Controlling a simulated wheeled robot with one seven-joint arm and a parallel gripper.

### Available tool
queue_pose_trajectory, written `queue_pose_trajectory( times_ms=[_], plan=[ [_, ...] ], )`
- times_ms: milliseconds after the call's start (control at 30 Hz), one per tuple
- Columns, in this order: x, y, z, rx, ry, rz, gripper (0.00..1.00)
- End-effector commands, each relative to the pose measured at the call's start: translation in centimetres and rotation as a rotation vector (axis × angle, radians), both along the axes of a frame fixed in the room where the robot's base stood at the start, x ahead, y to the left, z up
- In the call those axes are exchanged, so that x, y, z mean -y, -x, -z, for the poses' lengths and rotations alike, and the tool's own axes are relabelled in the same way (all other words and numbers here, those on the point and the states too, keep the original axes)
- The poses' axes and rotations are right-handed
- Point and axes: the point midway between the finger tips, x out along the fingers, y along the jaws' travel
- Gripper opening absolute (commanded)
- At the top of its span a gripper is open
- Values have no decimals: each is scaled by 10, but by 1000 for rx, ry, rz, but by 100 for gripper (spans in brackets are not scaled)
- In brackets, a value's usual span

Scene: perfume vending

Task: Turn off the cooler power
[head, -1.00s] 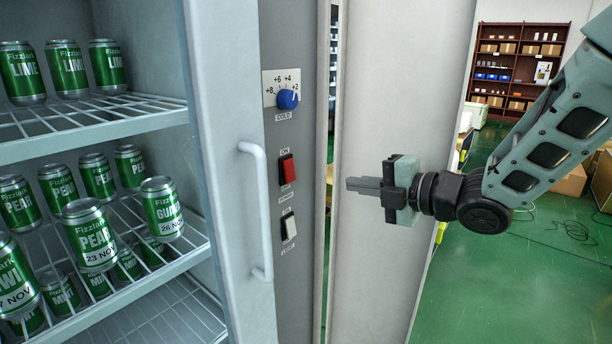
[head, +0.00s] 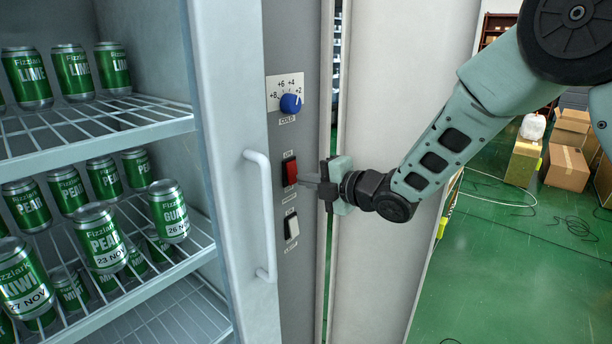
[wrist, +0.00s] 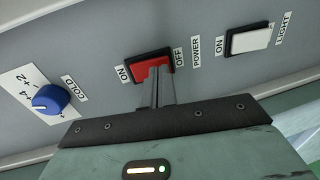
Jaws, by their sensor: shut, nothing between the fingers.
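The red power switch (head: 290,170) is on the cooler's grey side panel, between the blue cold dial above and the white light switch below. It also shows in the wrist view (wrist: 145,67), with ON at its left end and OFF at its right end beside the word POWER. My gripper (head: 304,180) is shut and empty, with its fingertips at the switch. In the wrist view the fingertips (wrist: 160,72) overlap the OFF end of the red rocker. They appear to touch it, but the contact itself is hidden behind the fingers.
The blue dial (head: 291,103) and the white light switch (head: 291,227) are close by on the panel. A vertical door handle (head: 262,215) stands out to the left. Shelves with green cans fill the cooler. A pale panel (head: 385,180) stands behind my gripper.

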Motion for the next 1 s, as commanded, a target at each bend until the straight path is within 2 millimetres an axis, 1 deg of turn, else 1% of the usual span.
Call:
queue_pose_trajectory(
  times_ms=[133,467,767,833,1000],
  plan=[
    [-6,-4,1,-1,-1,-1,0],
    [-6,-4,2,1,-1,0,0],
    [-10,-8,13,44,-56,1,0],
    [-10,-8,4,45,-57,1,0],
    [-10,-8,4,45,-57,1,0]
  ],
)
